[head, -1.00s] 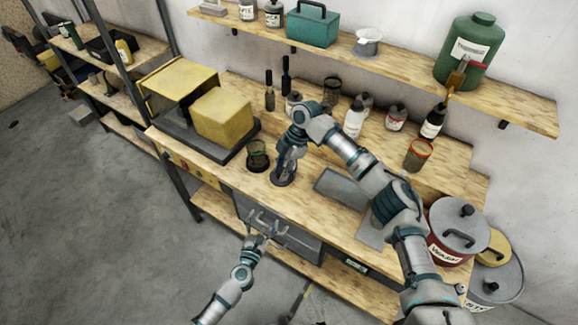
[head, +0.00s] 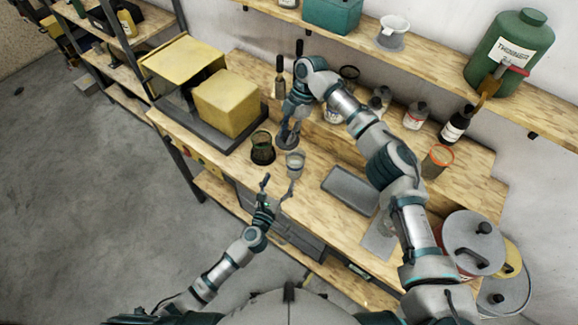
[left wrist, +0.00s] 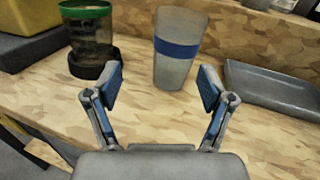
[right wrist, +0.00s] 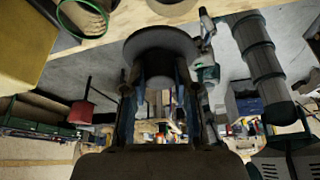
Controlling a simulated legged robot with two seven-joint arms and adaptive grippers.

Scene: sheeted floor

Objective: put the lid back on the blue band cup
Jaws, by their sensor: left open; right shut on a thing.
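The blue band cup (head: 296,160) stands upright and open-topped on the bench. In the left wrist view the cup (left wrist: 178,60) is grey with a blue band and stands just ahead of the fingers, right of centre. My left gripper (head: 279,184) is open and empty at the bench's front edge, short of the cup; its spread fingers (left wrist: 157,85) show in the left wrist view. My right gripper (head: 290,128) is shut on the round grey lid (head: 288,142), which is held behind the cup, apart from it. The lid (right wrist: 160,42) fills the upper middle of the right wrist view.
A dark cup with a green rim (left wrist: 87,42) stands left of the blue band cup. A grey tray (head: 350,188) lies to the right. A yellow box (head: 226,103) is at the left. Bottles and an orange-rimmed jar (head: 437,162) stand behind and right.

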